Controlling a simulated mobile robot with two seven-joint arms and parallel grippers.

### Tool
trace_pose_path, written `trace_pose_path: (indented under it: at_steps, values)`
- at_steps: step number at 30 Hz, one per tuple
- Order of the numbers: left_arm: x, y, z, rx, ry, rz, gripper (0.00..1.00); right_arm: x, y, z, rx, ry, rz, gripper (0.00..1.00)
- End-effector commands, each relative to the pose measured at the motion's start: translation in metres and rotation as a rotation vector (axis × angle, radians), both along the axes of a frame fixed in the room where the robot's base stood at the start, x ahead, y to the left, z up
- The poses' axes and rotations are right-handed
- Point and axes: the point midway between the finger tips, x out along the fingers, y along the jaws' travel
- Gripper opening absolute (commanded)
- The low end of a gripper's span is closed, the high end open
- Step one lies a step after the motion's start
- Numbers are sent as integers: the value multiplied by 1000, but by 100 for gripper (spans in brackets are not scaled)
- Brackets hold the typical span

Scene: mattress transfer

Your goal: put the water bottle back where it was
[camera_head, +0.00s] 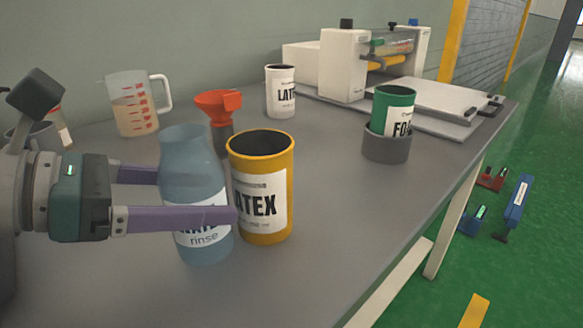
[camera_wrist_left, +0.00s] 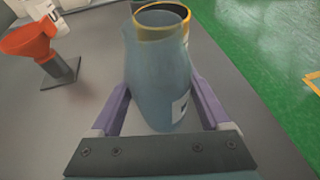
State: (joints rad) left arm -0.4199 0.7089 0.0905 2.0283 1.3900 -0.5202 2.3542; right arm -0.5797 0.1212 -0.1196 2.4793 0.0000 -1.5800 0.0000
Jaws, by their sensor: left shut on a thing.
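The water bottle (camera_head: 195,172) is a translucent blue bottle with a white label reading "rinse". It stands upright at the front left of the grey table. My left gripper (camera_head: 196,200) comes in from the left and is shut on it, with a purple finger on each side. The bottle also shows between the fingers in the left wrist view (camera_wrist_left: 158,85). I cannot tell whether its base touches the table. My right gripper is in neither view.
A yellow LATEX can (camera_head: 284,185) stands close beside the bottle on the right. Behind are an orange funnel on a stand (camera_head: 218,105), a measuring jug (camera_head: 133,105) and a white LATEX can (camera_head: 280,92). A green can sits in a grey holder (camera_head: 386,146). The table's front right is clear.

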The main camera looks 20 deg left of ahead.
Motion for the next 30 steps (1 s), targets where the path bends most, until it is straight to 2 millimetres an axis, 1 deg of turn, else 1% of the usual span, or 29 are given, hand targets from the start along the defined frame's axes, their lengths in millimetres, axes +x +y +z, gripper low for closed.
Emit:
trace_pose_path:
  at_steps: [4,8,9,14,20,24,26,30]
  values:
    - [0,0,2,-1,-1,0,12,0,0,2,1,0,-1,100]
    - [0,0,-1,-1,0,0,12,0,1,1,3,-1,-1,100]
    - [0,0,-1,-1,1,0,81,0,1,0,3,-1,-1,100]
    - [0,0,-1,0,0,-1,99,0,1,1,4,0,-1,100]
    - [0,0,-1,0,0,-1,100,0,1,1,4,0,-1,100]
    - [-1,1,3,0,0,-1,100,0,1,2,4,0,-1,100]
    - [-5,3,4,-1,3,0,100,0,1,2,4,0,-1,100]
    - [-21,13,11,1,5,0,100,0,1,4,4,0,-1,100]
